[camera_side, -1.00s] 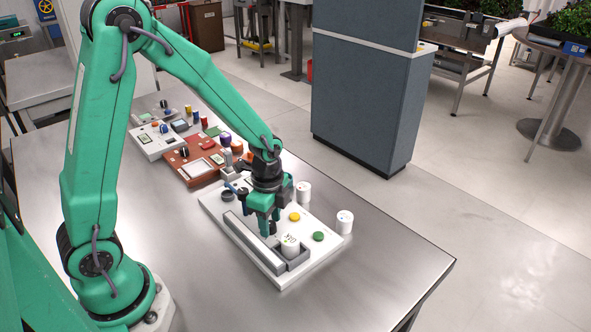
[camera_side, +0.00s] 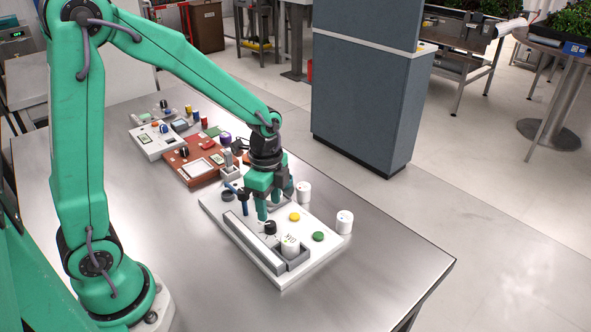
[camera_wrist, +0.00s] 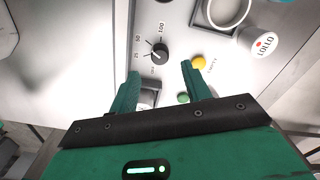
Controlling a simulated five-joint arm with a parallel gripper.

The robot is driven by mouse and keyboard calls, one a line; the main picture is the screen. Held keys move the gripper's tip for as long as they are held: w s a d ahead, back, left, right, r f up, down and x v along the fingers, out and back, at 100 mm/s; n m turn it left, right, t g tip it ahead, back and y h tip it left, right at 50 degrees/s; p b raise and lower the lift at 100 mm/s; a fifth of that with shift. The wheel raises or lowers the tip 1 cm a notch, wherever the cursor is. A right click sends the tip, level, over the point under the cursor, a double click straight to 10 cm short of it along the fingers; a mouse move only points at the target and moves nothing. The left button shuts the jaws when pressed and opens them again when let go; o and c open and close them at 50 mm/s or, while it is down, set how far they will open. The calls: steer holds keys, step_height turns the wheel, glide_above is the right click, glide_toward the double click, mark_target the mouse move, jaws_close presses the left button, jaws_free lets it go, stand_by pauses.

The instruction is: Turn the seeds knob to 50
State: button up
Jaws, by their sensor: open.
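The black knob (camera_side: 270,228) stands on the white panel (camera_side: 231,231), near a long grey trough. In the wrist view the knob (camera_wrist: 160,52) has a scale of 25, 50 and 100 around its left and upper sides. A pale pointer mark shows on its left part, roughly toward the low end by 25; its exact reading is too small to tell. My gripper (camera_side: 270,203) is open and empty above the panel, with the knob just beyond its fingertips. In the wrist view my gripper (camera_wrist: 161,70) shows its two fingers apart, not touching the knob.
A marked white cup (camera_side: 290,246) stands in the panel's front holder. Yellow (camera_side: 295,216) and green (camera_side: 318,236) buttons lie to the right. A red-brown panel (camera_side: 186,172) lies behind. The table's front right is clear.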

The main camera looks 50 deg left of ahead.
steer(key=shift+r, duration=1.15)
step_height(320, 180, up, 10)
glide_above(267, 225)
steer(key=shift+w, duration=0.4)
stand_by(0.3)
steer(key=s+r+n+t, duration=0.3)
steer(key=s+n+t, duration=0.2)
steer(key=s+n, duration=0.7)
steer(key=shift+s+a+r+n+t, duration=0.2)
steer(key=shift+s+r+n+t, duration=0.1)
steer(key=shift+r+n, duration=0.15)
steer(key=shift+w, duration=0.1)
stand_by(0.4)
